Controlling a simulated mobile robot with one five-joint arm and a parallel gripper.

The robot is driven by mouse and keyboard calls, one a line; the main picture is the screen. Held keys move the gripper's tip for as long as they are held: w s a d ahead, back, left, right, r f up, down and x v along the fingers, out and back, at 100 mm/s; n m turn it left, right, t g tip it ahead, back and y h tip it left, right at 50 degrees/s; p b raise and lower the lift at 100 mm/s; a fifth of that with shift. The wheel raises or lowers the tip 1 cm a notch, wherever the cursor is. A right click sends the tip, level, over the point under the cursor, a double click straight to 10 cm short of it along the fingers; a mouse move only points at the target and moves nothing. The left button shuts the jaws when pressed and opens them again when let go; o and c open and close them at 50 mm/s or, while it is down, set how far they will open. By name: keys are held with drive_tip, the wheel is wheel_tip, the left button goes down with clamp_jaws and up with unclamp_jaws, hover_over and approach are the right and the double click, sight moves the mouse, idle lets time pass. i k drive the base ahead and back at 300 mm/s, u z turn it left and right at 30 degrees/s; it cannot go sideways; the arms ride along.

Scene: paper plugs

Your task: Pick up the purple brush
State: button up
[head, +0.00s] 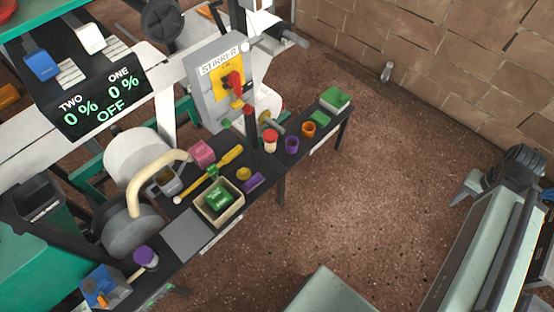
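A small purple piece (252,182) lies on the narrow dark bench (185,235), just right of a cream box. It may be the brush, but it is too small to make out bristles. Two other purple things stand on the same bench: a purple cup (292,145) farther back, and a purple-topped, pale-bodied item (146,257) near the front left end. My gripper cannot be made out in this view.
The cream box (226,212) holds a green piece. A yellow-handled tool (222,165), pink block (202,153), orange cup (308,130) and green box (335,99) crowd the bench. A grey STIRRER panel (213,85) stands behind. Brown floor (370,180) right of the bench is clear.

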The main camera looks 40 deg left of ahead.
sight(257, 179)
drive_tip(key=z, duration=0.05)
drive_tip(key=i, duration=0.85)
drive_tip(key=u, duration=4.6)
drive_tip(key=i, duration=0.5)
drive_tip(key=u, duration=0.1)
